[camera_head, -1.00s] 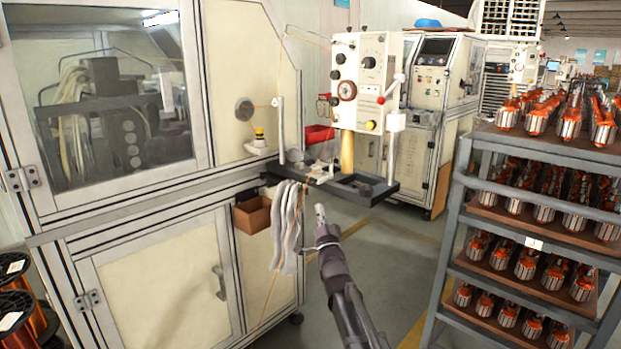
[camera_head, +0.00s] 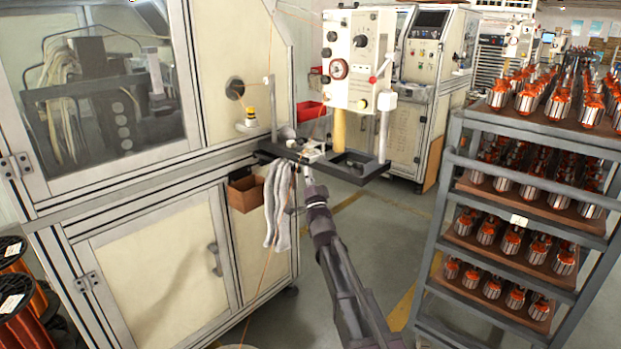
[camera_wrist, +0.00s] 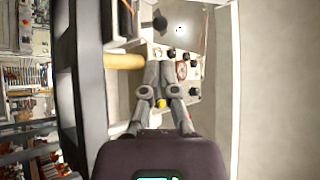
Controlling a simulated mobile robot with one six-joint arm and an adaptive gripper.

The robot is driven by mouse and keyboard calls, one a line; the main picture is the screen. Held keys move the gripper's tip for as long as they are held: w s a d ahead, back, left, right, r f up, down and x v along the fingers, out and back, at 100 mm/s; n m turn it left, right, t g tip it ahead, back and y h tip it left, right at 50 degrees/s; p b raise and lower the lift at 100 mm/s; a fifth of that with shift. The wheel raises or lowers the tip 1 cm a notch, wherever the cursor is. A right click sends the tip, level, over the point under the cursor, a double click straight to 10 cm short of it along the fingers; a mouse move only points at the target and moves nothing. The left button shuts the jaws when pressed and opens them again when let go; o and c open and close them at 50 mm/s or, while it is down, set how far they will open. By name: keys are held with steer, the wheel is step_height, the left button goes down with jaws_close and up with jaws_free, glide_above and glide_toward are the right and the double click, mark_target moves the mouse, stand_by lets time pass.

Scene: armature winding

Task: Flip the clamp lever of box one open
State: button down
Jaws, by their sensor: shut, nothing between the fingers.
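A beige control box (camera_head: 351,62) with knobs and dials stands on a yellow post above a dark tray. I take it for box one, though no label is readable. My gripper (camera_head: 308,178) is below the front edge of the tray, beside the hanging grey gloves, apart from the box. In the wrist view my gripper (camera_wrist: 160,68) has its fingers shut and empty, with the box face (camera_wrist: 190,72) behind them.
The dark tray (camera_head: 352,177) holds small parts. Grey gloves (camera_head: 279,205) hang from its left side by a brown bin (camera_head: 246,193). A large beige machine (camera_head: 150,260) fills the left. A rack (camera_head: 436,225) of orange-topped armatures stands at right. Floor between is clear.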

mark_target(302, 145)
steer(key=p+x, duration=0.4)
steer(key=x, duration=0.4)
steer(key=shift+r, duration=0.1)
steer(key=shift+w+d, duration=0.1)
stand_by(0.3)
